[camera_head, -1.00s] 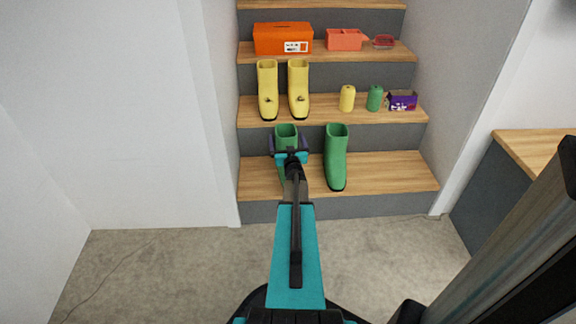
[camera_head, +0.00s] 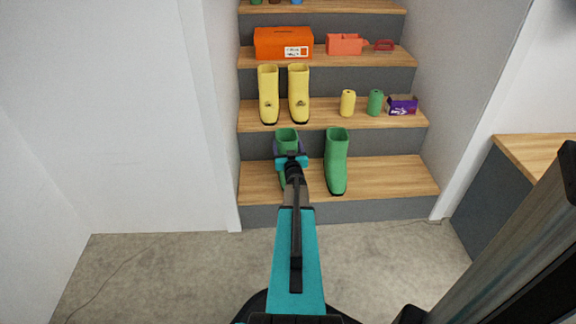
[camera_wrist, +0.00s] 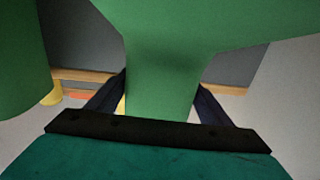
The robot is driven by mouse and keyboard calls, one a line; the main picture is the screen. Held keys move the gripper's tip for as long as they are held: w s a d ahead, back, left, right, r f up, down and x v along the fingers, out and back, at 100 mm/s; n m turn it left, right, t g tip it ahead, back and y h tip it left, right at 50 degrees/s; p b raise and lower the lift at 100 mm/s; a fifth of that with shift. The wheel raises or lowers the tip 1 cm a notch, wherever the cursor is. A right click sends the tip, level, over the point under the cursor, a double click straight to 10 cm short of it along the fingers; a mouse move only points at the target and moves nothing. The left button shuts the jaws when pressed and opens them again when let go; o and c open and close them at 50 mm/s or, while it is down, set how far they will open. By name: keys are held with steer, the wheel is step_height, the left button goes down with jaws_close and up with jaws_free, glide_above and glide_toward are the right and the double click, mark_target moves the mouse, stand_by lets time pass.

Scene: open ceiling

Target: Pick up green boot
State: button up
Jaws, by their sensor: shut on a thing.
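Two green boots stand on the lowest visible wooden step. My gripper (camera_head: 290,158) is at the left green boot (camera_head: 287,137), which is partly hidden behind the gripper and my arm. In the wrist view the gripper (camera_wrist: 160,105) has its dark fingers on both sides of this boot's green surface (camera_wrist: 165,75), shut on it. The right green boot (camera_head: 337,160) stands upright a little to the right; a green shape at the left edge of the wrist view (camera_wrist: 22,60) appears to be it. I cannot tell whether the held boot is off the step.
The step above holds yellow boots (camera_head: 269,95), a yellow can (camera_head: 348,103), a green can (camera_head: 375,103) and a purple box (camera_head: 403,105). Higher up are an orange box (camera_head: 283,43) and a salmon container (camera_head: 344,44). Walls flank the stairs; a wooden-topped counter (camera_head: 540,150) is right.

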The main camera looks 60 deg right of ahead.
steer(key=shift+r, duration=0.15)
steer(key=s+a+r+p, duration=0.2)
steer(key=s+a+p, duration=0.1)
steer(key=s, duration=0.4)
steer(key=s+a+r+p, duration=0.2)
steer(key=s+a+p, duration=0.2)
steer(key=s, duration=0.3)
steer(key=shift+a+r, duration=0.2)
steer(key=shift+r, duration=0.2)
stand_by(0.8)
